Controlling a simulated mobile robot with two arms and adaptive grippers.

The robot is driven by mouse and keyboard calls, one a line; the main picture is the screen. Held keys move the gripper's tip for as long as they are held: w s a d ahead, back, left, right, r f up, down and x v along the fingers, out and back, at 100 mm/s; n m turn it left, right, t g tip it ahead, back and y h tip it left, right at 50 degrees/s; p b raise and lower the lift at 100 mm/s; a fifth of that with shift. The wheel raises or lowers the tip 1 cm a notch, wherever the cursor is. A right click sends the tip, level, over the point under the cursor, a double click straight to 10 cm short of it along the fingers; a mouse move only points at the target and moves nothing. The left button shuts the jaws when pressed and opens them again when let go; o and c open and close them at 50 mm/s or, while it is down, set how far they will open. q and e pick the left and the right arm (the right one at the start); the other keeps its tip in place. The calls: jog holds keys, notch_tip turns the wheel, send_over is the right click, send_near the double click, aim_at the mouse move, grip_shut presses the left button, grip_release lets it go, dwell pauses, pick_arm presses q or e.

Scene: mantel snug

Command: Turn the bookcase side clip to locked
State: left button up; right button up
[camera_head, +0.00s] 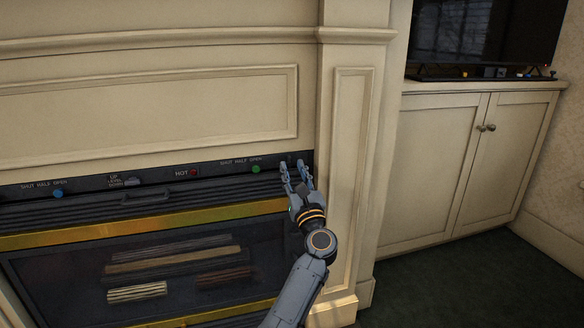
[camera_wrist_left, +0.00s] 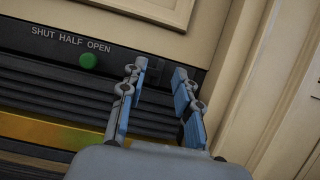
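My left gripper (camera_head: 292,166) is at the right end of the dark control strip (camera_head: 220,172) on the fireplace front. In the left wrist view, its two blue-grey fingers (camera_wrist_left: 160,69) are apart, with their tips over the strip's right end. A small dark shape (camera_wrist_left: 155,71) shows between the fingertips. It may be the clip, but it is too dark to tell its setting or whether the fingers touch it. No label for a locked position is readable. My right gripper is not in view.
A green knob (camera_head: 256,169) marked SHUT HALF OPEN sits just left of the gripper. A red button (camera_head: 194,173), a lever (camera_head: 132,181) and a blue knob (camera_head: 58,193) lie further left. Louvres (camera_head: 150,205) run below. A cream pilaster (camera_head: 347,170) stands close on the right.

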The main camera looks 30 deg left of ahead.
aim_at(289, 162)
pick_arm(q)
jog(key=shift+x, duration=1.3)
grip_shut()
